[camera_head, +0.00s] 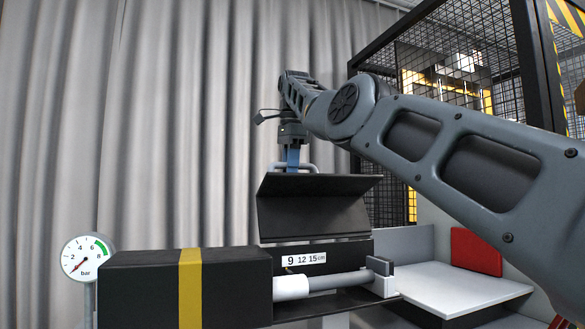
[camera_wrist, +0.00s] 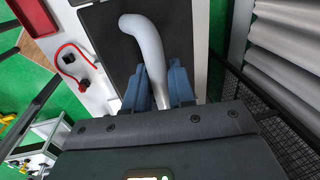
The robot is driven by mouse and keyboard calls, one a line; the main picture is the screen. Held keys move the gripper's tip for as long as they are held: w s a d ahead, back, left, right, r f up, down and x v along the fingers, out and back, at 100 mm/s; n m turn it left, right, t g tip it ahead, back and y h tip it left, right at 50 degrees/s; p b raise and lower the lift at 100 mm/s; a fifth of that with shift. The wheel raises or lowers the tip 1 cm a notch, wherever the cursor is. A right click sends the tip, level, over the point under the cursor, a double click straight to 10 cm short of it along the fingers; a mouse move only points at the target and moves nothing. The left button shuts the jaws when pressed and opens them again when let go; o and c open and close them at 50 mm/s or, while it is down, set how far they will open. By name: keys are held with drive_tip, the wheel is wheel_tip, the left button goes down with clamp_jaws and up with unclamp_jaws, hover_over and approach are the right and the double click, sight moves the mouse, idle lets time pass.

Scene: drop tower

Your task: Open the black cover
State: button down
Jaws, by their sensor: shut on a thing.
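The black cover (camera_head: 312,215) sits above the black housing with the scale label, in the middle of the head view. A pale grey bar handle (camera_head: 309,168) stands on its top edge. My gripper (camera_head: 292,160) reaches down to this handle from above, its blue fingers around it. In the wrist view, the fingers of my gripper (camera_wrist: 160,88) are shut on the curved handle (camera_wrist: 147,42), one on each side. The black cover (camera_wrist: 106,25) lies behind the handle there. A thin line separates the cover from the housing; how far it is raised I cannot tell.
A black block with a yellow band (camera_head: 190,285) and a pressure gauge (camera_head: 86,258) stand at left. A grey rod (camera_head: 335,281) lies before the housing. A white table (camera_head: 455,285) with a red panel (camera_head: 476,250) is at right, beside a black mesh cage (camera_head: 460,60). Grey curtains hang behind.

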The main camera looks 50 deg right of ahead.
drive_tip(key=shift+f, duration=0.2)
drive_tip(key=c, duration=1.1)
unclamp_jaws()
drive_tip(key=shift+r, duration=0.1)
drive_tip(key=shift+s+d, duration=0.1)
